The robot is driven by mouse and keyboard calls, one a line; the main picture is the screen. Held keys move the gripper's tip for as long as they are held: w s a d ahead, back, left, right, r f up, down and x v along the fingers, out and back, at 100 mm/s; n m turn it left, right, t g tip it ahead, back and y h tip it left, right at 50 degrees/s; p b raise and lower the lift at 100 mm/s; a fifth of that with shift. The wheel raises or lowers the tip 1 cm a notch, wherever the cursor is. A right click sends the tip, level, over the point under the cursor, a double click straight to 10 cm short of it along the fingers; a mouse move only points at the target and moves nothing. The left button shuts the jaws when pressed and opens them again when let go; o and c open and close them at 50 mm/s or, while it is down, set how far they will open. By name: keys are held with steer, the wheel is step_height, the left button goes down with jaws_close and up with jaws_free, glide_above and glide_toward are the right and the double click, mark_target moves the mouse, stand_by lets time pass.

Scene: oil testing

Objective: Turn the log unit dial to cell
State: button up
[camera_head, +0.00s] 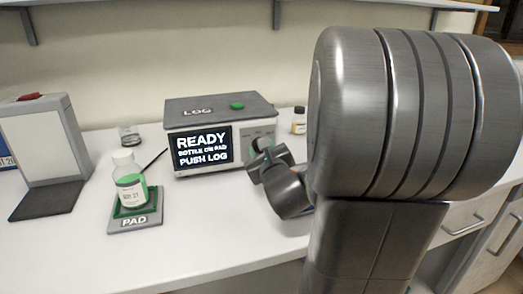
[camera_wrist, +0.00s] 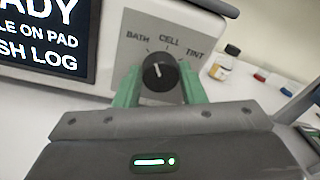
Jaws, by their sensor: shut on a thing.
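The log unit (camera_head: 215,112) is a grey-white box on the bench, with a lit screen reading READY, BOTTLE ON PAD, PUSH LOG. In the wrist view its black round dial (camera_wrist: 160,72) sits on a grey panel marked BATH, CELL and TINT from left to right. The dial's short white mark is nearly upright, leaning slightly left; its exact setting is hard to tell. My gripper (camera_wrist: 160,80) has its green fingers shut on the dial, one at each side. In the head view my gripper (camera_head: 268,158) is at the unit's right front and hides the dial.
A bottle with green contents (camera_head: 129,180) stands on the pad (camera_head: 134,223), left of the unit. A green button (camera_head: 237,106) is on the unit's top. A small amber bottle (camera_head: 299,122) stands behind to the right. A grey stand (camera_head: 45,140) is at far left.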

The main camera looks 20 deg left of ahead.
steer(key=m, duration=0.3)
steer(key=shift+d+m+g+p, duration=0.1)
steer(key=shift+m+g+p, duration=0.4)
steer(key=shift+m, duration=1.2)
steer(key=o, duration=1)
steer(key=shift+f+p+v, duration=0.15)
steer(key=shift+p+v, duration=0.45)
steer(key=shift+v, duration=2.85)
steer(key=shift+f+p+v, duration=0.1)
steer(key=shift+p+v, duration=0.5)
steer(key=shift+v, duration=2.85)
